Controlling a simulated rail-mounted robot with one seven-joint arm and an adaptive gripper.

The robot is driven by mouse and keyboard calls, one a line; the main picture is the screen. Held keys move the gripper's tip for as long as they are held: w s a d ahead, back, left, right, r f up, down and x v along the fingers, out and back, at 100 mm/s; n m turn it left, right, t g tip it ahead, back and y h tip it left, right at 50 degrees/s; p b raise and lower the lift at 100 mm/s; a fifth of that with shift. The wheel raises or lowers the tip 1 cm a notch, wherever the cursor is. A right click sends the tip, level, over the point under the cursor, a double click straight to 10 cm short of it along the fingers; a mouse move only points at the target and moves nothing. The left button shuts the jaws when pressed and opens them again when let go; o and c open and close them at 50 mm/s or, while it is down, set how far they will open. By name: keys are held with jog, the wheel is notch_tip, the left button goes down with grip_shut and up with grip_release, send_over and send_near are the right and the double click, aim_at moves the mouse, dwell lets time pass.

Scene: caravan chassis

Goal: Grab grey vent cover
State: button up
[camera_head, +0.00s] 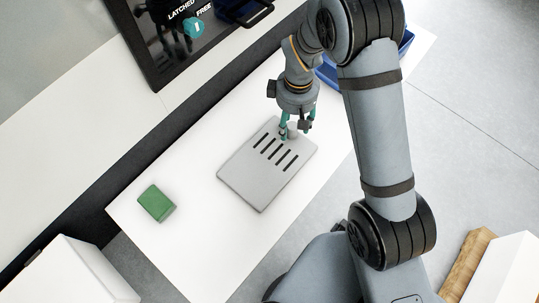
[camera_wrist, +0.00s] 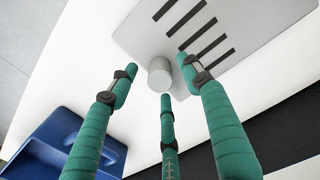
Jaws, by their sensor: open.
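The grey vent cover (camera_head: 250,180) is a flat plate with several dark slots, lying on the white table. A short grey round knob (camera_wrist: 159,73) stands at one edge of it. My gripper (camera_head: 296,128) is over that edge with its teal fingers pointing down. In the wrist view the gripper (camera_wrist: 160,85) shows three fingers spread apart around the knob, with clear gaps to it. The gripper is open and holds nothing. In the head view the knob is partly hidden by the fingers.
A green block (camera_head: 156,203) lies on the white table (camera_head: 185,248) left of the cover. A blue bin (camera_wrist: 62,150) is at the table's far end, partly behind my arm in the head view. A dark framed panel (camera_head: 165,40) stands at the back. The table's front left is clear.

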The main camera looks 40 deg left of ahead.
jog(key=shift+f, duration=0.85)
jog(key=c, duration=1.1)
grip_shut()
